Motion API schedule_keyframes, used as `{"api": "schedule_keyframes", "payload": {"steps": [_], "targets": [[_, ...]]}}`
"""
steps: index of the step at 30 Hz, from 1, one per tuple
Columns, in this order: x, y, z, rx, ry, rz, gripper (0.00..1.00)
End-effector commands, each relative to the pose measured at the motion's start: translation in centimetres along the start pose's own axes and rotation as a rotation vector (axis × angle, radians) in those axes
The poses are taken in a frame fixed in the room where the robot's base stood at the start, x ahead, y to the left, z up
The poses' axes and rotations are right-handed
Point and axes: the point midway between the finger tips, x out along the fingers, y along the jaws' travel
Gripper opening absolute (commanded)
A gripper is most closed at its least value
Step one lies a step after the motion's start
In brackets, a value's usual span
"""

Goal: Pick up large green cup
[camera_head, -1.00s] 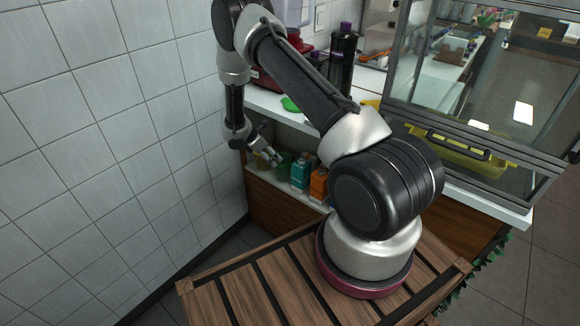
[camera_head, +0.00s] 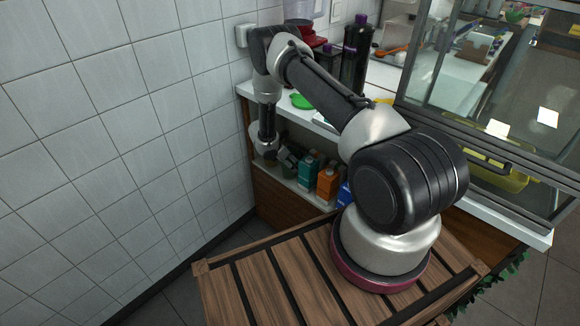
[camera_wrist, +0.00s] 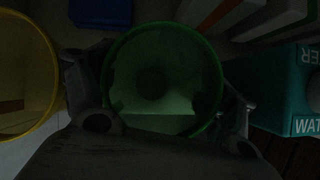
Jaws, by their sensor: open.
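The large green cup (camera_wrist: 165,80) fills the middle of the wrist view, seen from above into its open rim. My gripper (camera_wrist: 168,110) has one finger on the left side of the cup and one on the right, so the cup sits between the open fingers. Whether the fingers touch it cannot be told in the dim light. In the head view my gripper (camera_head: 288,158) reaches into the lower shelf below the counter. There the cup is mostly hidden by the gripper.
A yellow cup (camera_wrist: 25,75) stands close on the left, and a teal carton (camera_wrist: 280,90) close on the right. A blue item (camera_wrist: 100,12) lies behind. An orange carton (camera_head: 327,184) stands farther along the shelf. The white counter (camera_head: 325,125) is above.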

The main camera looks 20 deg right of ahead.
Motion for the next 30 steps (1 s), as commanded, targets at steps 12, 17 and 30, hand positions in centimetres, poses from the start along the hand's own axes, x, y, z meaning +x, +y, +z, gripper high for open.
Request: {"api": "schedule_keyframes", "payload": {"steps": [12, 17, 30], "targets": [[0.0, 0.0, 0.0, 0.001, 0.0, 0.001, 0.57], [-0.1, 0.1, 0.1, 0.001, -0.001, 0.001, 0.57], [-2.4, 0.2, 1.1, 0.002, -0.001, 0.003, 0.57]]}}
